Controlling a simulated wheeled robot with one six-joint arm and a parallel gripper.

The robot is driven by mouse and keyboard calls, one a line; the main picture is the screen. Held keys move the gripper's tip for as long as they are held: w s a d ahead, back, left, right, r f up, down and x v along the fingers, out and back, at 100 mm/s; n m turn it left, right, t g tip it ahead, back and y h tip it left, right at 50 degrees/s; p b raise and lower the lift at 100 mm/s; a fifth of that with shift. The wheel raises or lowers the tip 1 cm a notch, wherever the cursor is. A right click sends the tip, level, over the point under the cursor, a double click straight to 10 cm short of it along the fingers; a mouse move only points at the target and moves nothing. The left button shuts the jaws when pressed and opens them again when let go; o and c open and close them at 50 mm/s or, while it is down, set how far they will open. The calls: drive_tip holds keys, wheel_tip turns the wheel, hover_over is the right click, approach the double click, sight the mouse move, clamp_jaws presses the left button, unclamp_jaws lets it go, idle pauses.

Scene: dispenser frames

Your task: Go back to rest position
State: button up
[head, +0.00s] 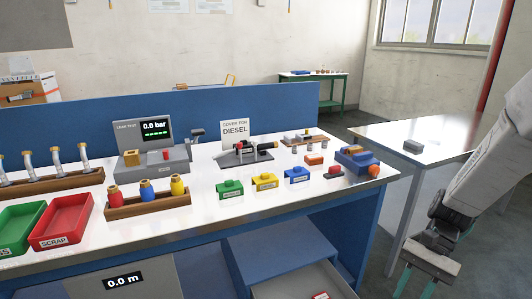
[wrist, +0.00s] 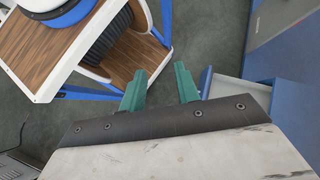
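My gripper (head: 424,282) hangs at the lower right in the head view, beside the workbench's right end and apart from it. In the head view the fingertips are partly cut off by the bottom edge.
The workbench (head: 210,225) carries trays, coloured blocks and a test unit (head: 155,150). A drawer (head: 300,285) stands open below it, near my gripper. A second table (head: 440,135) stands at right. Grey floor (wrist: 195,25) lies under my gripper.

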drive_tip(key=s+a+r+n+t+h, duration=0.2)
drive_tip(key=s+r, duration=0.4)
drive_tip(key=r, duration=0.3)
drive_tip(key=s+a+r+n+t+h, duration=0.2)
drive_tip(key=s+r+n+t+h, duration=0.2)
drive_tip(key=r, duration=0.5)
drive_tip(key=shift+s+a+r+n+t+h, duration=0.35)
drive_tip(key=shift+s+n+t, duration=0.35)
drive_tip(key=shift+s+n, duration=0.5)
